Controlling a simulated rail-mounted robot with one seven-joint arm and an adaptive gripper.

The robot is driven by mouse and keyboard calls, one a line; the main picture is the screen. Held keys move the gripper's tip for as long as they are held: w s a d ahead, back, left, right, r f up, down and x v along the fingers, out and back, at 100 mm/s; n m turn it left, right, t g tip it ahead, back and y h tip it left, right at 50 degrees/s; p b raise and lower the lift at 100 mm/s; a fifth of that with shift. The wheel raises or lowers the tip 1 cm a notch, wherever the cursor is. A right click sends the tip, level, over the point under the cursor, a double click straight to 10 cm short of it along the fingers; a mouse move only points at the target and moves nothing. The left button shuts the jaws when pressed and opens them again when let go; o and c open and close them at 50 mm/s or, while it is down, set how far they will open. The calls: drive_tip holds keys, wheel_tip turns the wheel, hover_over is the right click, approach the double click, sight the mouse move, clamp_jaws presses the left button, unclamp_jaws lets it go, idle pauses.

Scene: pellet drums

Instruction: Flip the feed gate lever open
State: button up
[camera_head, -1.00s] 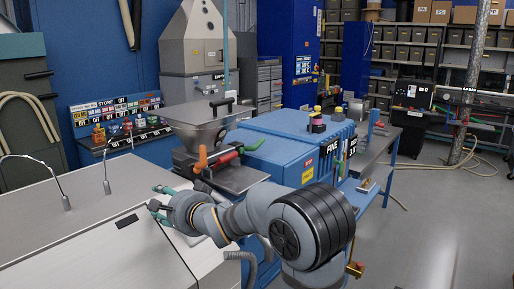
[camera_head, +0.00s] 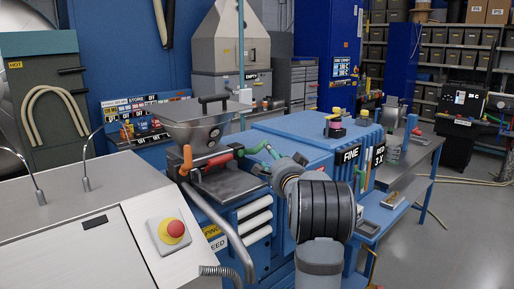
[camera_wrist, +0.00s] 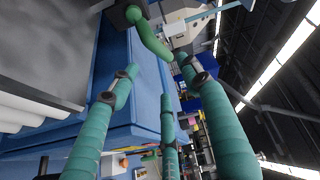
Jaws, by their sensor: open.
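A hopper (camera_head: 205,125) stands on the blue machine (camera_head: 300,150) in the head view. At its base are an orange handle (camera_head: 187,160), a red bar (camera_head: 217,161) and a green lever grip (camera_head: 252,149). I cannot tell for certain which is the feed gate lever. The wrist view shows the green grip (camera_wrist: 150,36), curved, on a dark pivot just beyond my fingertips. My gripper (camera_wrist: 160,75) is open, its teal fingers spread and empty, with the grip ahead of them. In the head view my gripper (camera_head: 266,163) is right of the lever, partly hidden by my arm.
A metal cabinet (camera_head: 90,255) with a red emergency button (camera_head: 175,228) stands at the front left. A curved metal pipe (camera_head: 222,225) runs down in front of the blue machine. A side bench (camera_head: 420,155) stands to the right. Floor at the far right is open.

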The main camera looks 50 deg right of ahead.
sight(263, 147)
drive_tip(key=p+x, duration=0.1)
drive_tip(key=x, duration=0.1)
drive_tip(key=p+x, duration=0.2)
drive_tip(key=x, duration=0.1)
drive_tip(key=p+x, duration=0.1)
drive_tip(key=x, duration=0.2)
drive_tip(key=shift+w+a+r, duration=0.25)
drive_tip(key=shift+w+d+f+p, duration=0.15)
drive_tip(key=shift+w+d+p, duration=0.25)
drive_tip(key=shift+w, duration=0.15)
drive_tip(key=shift+c, duration=1.3)
clamp_jaws()
